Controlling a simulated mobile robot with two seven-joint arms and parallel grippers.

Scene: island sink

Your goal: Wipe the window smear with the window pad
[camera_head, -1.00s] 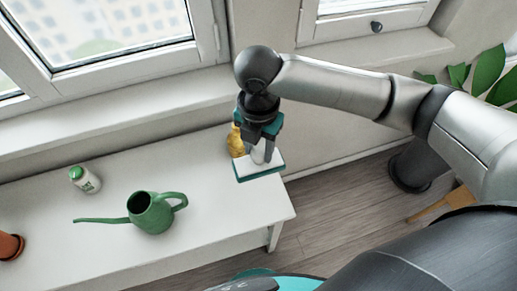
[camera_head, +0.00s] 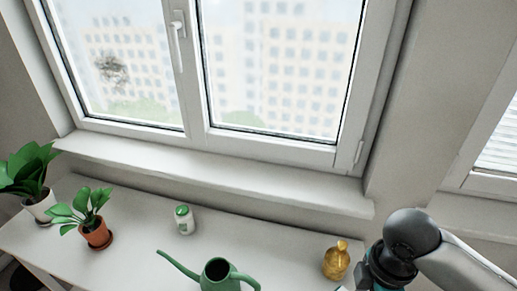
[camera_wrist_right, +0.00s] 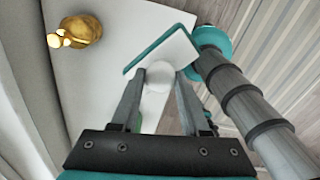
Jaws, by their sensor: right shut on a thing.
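The window smear (camera_head: 111,69) is a dark grey patch on the left pane of the window (camera_head: 290,60), in the head view. The window pad (camera_wrist_right: 176,50) is a white and teal flat pad with a white rounded handle, seen in the right wrist view. My right gripper (camera_wrist_right: 158,78) is shut on the pad's handle, with a finger on each side. In the head view only my right wrist shows, at the lower right, far from the smear; the gripper and pad are below the picture edge. My left gripper is not in view.
A white table (camera_head: 130,225) below the sill holds a green watering can (camera_head: 216,276), a white and green jar (camera_head: 184,220), a gold ornament (camera_head: 337,261) near my right wrist, and a plant in a terracotta pot (camera_head: 95,232). Another potted plant (camera_head: 40,205) stands at left.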

